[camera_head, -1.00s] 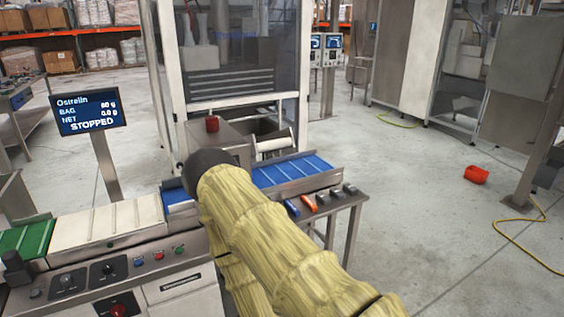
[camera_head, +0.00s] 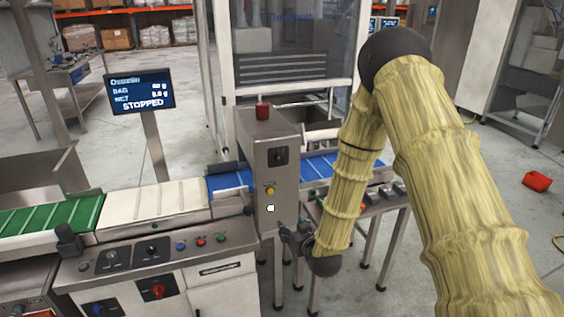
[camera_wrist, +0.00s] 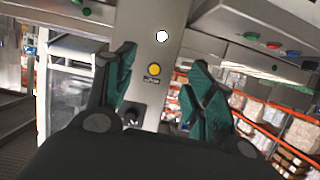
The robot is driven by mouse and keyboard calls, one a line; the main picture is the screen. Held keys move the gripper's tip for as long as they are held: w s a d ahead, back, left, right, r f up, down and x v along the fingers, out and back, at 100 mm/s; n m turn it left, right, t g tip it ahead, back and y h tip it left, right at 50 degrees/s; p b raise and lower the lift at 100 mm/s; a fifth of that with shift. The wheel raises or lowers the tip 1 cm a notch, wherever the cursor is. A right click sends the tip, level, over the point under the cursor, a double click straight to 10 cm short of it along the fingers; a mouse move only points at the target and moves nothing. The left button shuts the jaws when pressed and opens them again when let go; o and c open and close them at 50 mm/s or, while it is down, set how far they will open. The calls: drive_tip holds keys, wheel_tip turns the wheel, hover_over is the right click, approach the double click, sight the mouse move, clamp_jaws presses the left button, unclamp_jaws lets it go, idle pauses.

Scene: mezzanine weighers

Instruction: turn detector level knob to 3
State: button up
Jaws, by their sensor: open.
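The detector's grey cabinet (camera_head: 252,130) stands across the blue belt in the middle of the head view. A dark square plate with a knob (camera_head: 279,156) is on its upper face, above a yellow button (camera_head: 270,189) and a white round spot. The knob's setting is too small to read. My gripper (camera_head: 288,232) is low in front of the cabinet's lower part, below the knob and apart from it. In the wrist view, its green-padded fingers (camera_wrist: 163,60) are spread and empty. The yellow button (camera_wrist: 154,69) and dark knob (camera_wrist: 131,115) appear between them, upside down.
A control panel with several knobs and buttons (camera_head: 202,242) is at lower left. A side table (camera_head: 372,212) with small items stands right of my gripper. The display (camera_head: 140,92) reads STOPPED. Open floor lies at right, with a red object (camera_head: 537,181).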

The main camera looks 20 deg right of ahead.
sight(281, 161)
drive_tip(key=w+d+r+t, duration=0.1)
drive_tip(key=w+r+t, duration=0.1)
drive_tip(key=w+r, duration=0.35)
drive_tip(key=w+d+r+t, duration=0.1)
drive_tip(key=w+r+t, duration=0.1)
drive_tip(key=r, duration=0.7)
drive_tip(key=w+p, duration=0.3)
drive_tip(key=w, duration=0.7)
drive_tip(key=shift+w+f, duration=0.15)
drive_tip(key=shift+w, duration=0.15)
drive_tip(key=c, duration=1)
